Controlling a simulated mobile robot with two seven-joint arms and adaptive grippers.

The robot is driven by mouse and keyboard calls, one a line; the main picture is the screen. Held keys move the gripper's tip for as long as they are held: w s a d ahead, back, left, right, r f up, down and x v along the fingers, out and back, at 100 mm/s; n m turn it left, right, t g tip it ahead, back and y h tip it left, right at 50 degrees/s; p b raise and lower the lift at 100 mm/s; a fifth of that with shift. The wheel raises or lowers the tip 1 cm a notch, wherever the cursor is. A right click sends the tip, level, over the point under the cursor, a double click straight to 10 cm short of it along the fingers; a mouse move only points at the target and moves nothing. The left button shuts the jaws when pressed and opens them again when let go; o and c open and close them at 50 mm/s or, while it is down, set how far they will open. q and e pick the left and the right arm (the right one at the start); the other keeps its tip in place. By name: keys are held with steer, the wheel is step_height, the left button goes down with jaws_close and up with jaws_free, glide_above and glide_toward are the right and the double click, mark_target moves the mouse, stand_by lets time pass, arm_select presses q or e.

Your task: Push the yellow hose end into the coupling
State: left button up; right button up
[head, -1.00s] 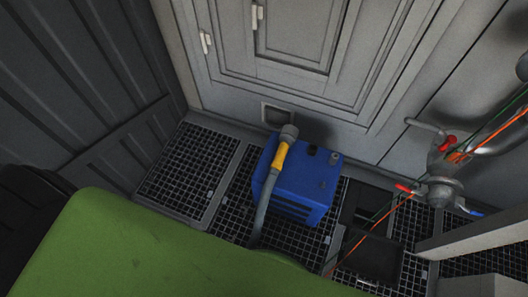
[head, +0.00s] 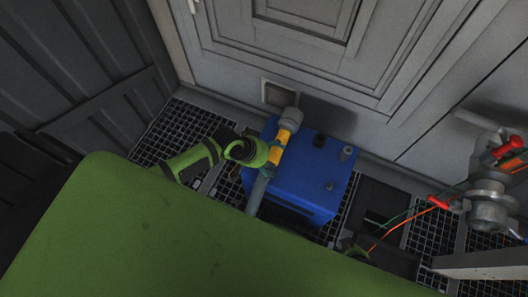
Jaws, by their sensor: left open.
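The yellow hose end (head: 278,149) has a grey tip (head: 290,119) and lies at the left edge of the blue box (head: 305,178). Its grey hose (head: 257,192) runs down behind the green surface. My left gripper (head: 266,155) comes in from the left beside the yellow part. It is open, and its fingers are small and partly hidden, so I cannot tell whether they touch the hose. Short grey fittings (head: 346,153) stand on the box top. A grey metal valve (head: 489,207) with red handles is at the right. I cannot tell which one is the coupling.
A large green surface (head: 190,235) fills the lower foreground. Grey panelled wall (head: 400,70) stands behind the box, with a small recess (head: 278,93). Dark grating (head: 183,130) covers the floor. Thin red and green lines (head: 405,220) run to the valve.

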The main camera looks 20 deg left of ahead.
arm_select(q)
steer(key=shift+b+x, duration=0.35)
steer(key=shift+x, duration=1.05)
arm_select(e)
steer(key=shift+s+a+r+g, duration=0.1)
steer(key=shift+s+r+g, duration=0.15)
steer(key=shift+s+g, duration=0.05)
arm_select(q)
steer(key=shift+w, duration=0.1)
steer(key=c, duration=1.7)
steer(key=shift+w+r, duration=0.1)
steer(key=shift+r, duration=0.05)
steer(key=shift+c, duration=0.5)
steer(key=shift+s+p, duration=0.5)
steer(key=shift+s, duration=0.2)
steer(key=shift+s+p, duration=0.55)
steer(key=shift+s, duration=0.3)
arm_select(e)
steer(key=shift+r, duration=1)
arm_select(q)
steer(key=shift+s+a+p, duration=0.1)
steer(key=shift+s+p, duration=0.4)
steer(key=shift+s, duration=0.2)
arm_select(e)
steer(key=shift+r, duration=0.55)
